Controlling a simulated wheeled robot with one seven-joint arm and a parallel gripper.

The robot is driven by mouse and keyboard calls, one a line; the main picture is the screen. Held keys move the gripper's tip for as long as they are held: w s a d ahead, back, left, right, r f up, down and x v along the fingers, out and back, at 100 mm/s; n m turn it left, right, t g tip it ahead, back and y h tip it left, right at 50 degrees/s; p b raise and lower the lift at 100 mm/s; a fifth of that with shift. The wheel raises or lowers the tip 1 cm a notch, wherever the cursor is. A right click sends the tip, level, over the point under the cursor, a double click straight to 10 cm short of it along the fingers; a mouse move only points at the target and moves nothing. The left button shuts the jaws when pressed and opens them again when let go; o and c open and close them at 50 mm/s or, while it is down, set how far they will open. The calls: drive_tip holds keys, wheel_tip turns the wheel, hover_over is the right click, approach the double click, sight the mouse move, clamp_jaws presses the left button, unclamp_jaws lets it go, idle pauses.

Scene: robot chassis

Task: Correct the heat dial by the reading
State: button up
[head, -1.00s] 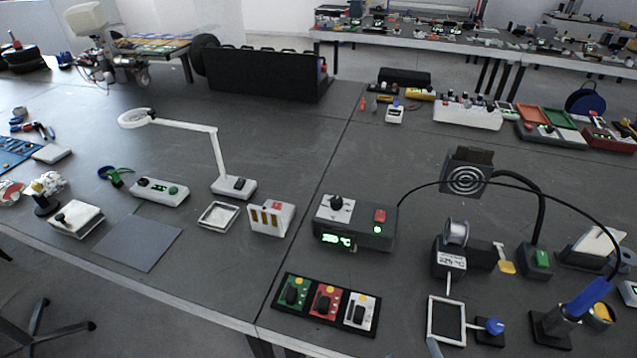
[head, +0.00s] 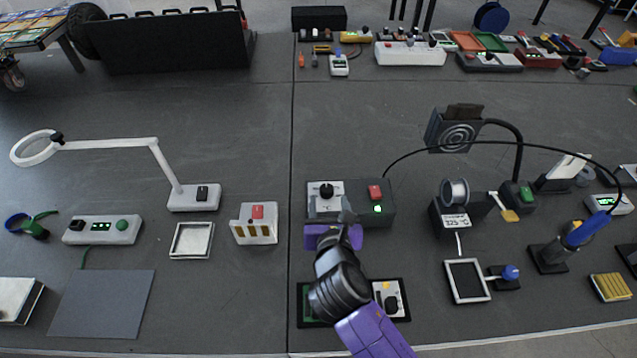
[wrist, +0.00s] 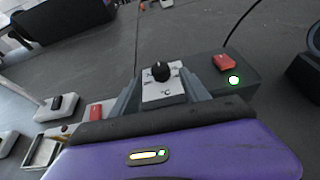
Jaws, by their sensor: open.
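The heat dial is a black knob (head: 327,191) on a white plate, on top of a dark station box (head: 348,219). It also shows in the wrist view (wrist: 161,71), between and beyond my fingers. My gripper (head: 338,212) is open and empty, just in front of the knob and apart from it in the head view. The box's front display is hidden behind my gripper. A red switch (head: 375,191) and a lit green lamp (head: 377,209) are on the box's right side. A white label (head: 456,221) under the spool seems to read 325 °C.
A soldering iron with a blue handle (head: 586,229) stands at the right, its cable arching to the box. A fan-like unit (head: 456,130) stands behind.

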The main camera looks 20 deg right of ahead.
sight(327, 191)
drive_tip(key=x, duration=0.8)
drive_tip(key=shift+s, duration=0.1)
drive_tip(key=shift+a, duration=0.1)
clamp_jaws()
